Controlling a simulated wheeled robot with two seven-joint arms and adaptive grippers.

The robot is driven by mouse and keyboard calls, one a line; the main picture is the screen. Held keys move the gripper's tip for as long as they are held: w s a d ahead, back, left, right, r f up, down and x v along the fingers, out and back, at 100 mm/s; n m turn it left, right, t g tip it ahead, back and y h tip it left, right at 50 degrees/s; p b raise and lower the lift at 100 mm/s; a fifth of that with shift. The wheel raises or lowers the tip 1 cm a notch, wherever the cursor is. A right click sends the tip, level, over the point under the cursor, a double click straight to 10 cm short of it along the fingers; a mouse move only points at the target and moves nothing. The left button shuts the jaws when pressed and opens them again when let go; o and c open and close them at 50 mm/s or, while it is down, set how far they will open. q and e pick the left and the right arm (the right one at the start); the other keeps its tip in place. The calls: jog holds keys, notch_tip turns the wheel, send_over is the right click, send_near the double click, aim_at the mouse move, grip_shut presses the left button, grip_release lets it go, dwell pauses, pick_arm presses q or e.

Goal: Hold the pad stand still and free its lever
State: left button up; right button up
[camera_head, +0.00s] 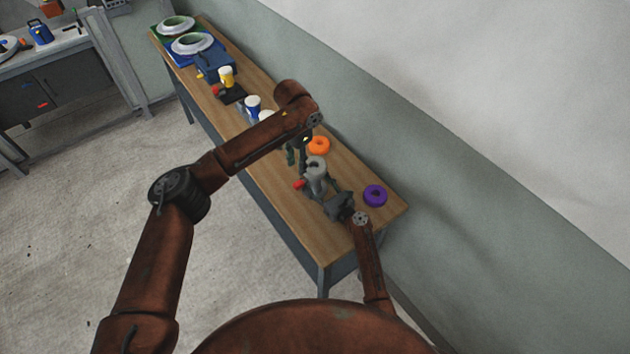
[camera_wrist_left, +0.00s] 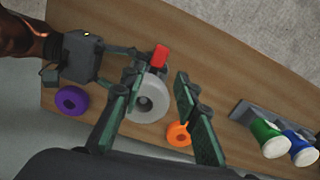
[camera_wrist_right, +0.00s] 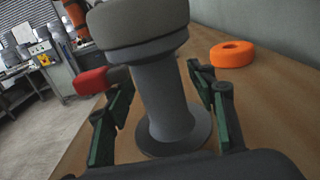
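The grey pad stand (camera_head: 316,181) is upright near the table's near end, with a round grey pad on top. Its red lever (camera_wrist_left: 160,55) sticks out at one side, and it also shows in the right wrist view (camera_wrist_right: 90,81). My right gripper (camera_wrist_right: 161,85) has its fingers on both sides of the stand's column (camera_wrist_right: 163,95), tips close against it. The exact contact is hard to see. My left gripper (camera_wrist_left: 161,78) is open and empty above the stand, pointing down, apart from the lever. In the head view, my left wrist hides part of the area behind the stand.
An orange ring (camera_head: 319,145) lies behind the stand and a purple ring (camera_head: 375,195) at the near right corner. A holder with green (camera_wrist_left: 268,138) and blue-and-white cups stands farther along. A yellow-topped piece (camera_head: 227,77) and plates are at the far end. A wall borders the table's right.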

grip_shut()
pick_arm(q)
jog(key=shift+f, duration=0.1)
jog(key=shift+c, duration=1)
jog(key=shift+w+d+f+h, duration=0.15)
jog(key=shift+w+f+h, duration=0.05)
jog(key=shift+w+h, duration=0.15)
jog(key=shift+c, duration=0.8)
jog(key=w+t+h, duration=0.1)
jog(key=w+m+t+h, duration=0.1)
jog(key=w, duration=0.1)
jog(key=w+d+f+m+t+h, duration=0.1)
jog(key=w, duration=0.1)
jog(key=shift+w+d+f+h, duration=0.1)
jog(key=shift+w+h, duration=0.05)
jog(key=shift+h, duration=0.1)
grip_shut()
jog(key=n+t+h, duration=0.3)
jog(key=n+h, duration=0.9)
jog(key=n, duration=0.3)
send_near(307, 158)
jog(key=s+a+f, duration=0.3)
jog(key=a+f, duration=0.4)
jog(key=a, duration=0.2)
jog(key=shift+a+n+t, duration=0.3)
jog(key=shift+t, duration=0.1)
